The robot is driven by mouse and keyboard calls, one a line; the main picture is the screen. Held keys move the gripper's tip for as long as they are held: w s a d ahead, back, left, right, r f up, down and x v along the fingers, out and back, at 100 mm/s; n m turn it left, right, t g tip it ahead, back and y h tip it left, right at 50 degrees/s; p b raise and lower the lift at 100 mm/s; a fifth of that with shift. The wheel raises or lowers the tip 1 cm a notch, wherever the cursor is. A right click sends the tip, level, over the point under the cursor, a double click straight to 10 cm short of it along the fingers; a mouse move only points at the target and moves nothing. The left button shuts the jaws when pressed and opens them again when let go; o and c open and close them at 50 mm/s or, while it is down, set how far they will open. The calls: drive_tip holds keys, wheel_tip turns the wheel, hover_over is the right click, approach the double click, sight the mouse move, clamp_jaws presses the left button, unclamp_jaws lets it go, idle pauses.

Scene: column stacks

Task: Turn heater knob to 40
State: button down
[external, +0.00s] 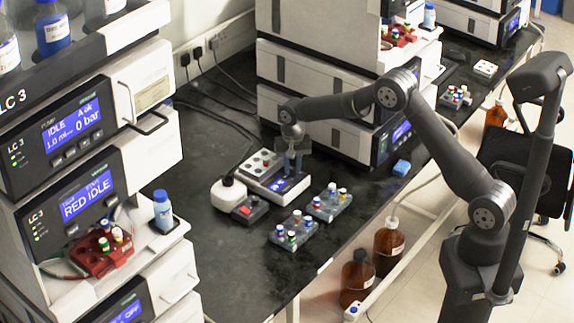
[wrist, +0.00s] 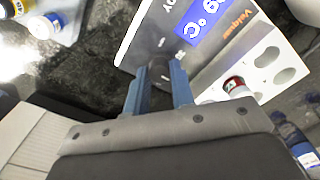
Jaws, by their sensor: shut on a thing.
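The heater (external: 262,187) is a light-coloured box with a lit blue display (external: 281,184), on the dark bench below the stacks. In the wrist view the heater's front panel (wrist: 143,40) appears rotated, with part of its blue display (wrist: 200,28) showing "°C" and a cut-off digit; I cannot read the full value. The dark round knob (wrist: 158,71) sits on this panel between my blue fingertips. My gripper (wrist: 157,92) is shut on the knob, which the fingers partly hide. In the external view my gripper (external: 292,163) points down over the heater's front.
A red-capped vial (wrist: 233,85) sits in the heater's holed white block (wrist: 262,62), close beside my fingers. Vial racks (external: 296,231) (external: 329,203) stand in front of the heater.

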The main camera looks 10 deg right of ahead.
sight(293, 168)
drive_tip(key=shift+m, duration=0.3)
drive_tip(key=c, duration=1.2)
unclamp_jaws()
drive_tip(key=shift+c, duration=0.2)
wheel_tip(293, 168, up, 18)
drive_tip(key=shift+f, duration=0.25)
wheel_tip(293, 168, down, 18)
drive_tip(key=shift+r, duration=0.2)
